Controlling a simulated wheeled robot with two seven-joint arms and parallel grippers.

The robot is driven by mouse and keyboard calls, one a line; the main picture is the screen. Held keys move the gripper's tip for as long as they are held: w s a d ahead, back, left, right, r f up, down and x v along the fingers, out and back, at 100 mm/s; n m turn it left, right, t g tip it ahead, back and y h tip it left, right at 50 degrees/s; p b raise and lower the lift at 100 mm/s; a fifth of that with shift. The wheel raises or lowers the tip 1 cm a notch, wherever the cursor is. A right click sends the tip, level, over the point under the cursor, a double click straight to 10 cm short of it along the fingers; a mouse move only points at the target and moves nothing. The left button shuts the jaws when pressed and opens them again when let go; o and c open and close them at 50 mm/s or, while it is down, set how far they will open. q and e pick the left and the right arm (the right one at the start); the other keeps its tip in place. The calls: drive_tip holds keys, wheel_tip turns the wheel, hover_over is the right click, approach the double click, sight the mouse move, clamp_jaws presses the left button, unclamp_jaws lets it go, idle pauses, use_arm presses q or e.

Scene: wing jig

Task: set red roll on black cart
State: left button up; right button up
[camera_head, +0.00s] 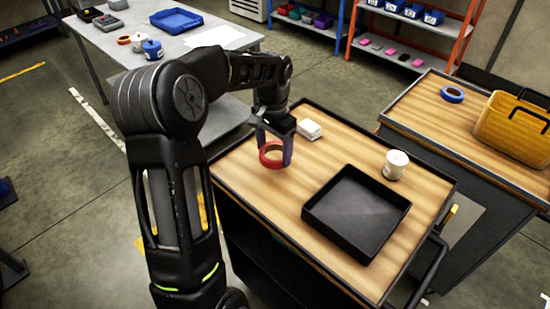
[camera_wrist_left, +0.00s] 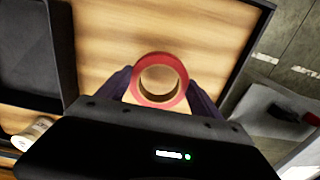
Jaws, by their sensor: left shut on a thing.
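The red roll (camera_head: 270,155) is a ring of tape over the wooden top of the black cart (camera_head: 262,205), near its left edge. My left gripper (camera_head: 274,148) is shut on the roll, with a finger on each side. In the left wrist view the red roll (camera_wrist_left: 160,80) sits between the two fingertips, with the wooden top behind it. I cannot tell whether the roll touches the top. My right gripper is not in view.
On the cart are a black tray (camera_head: 333,235), a white roll (camera_head: 395,165) and a small white box (camera_head: 309,129). A second cart at right holds a blue roll (camera_head: 452,94) and a yellow basket (camera_head: 515,128). A grey table (camera_head: 125,45) stands behind, left.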

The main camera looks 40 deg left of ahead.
use_arm(q)
drive_tip(key=shift+f+p, duration=0.3)
drive_tip(key=shift+f, duration=1.55)
drive_tip(key=shift+f, duration=0.1)
drive_tip(key=o, duration=1.4)
wheel_tip(320, 180, up, 12)
drive_tip(key=b, duration=0.1)
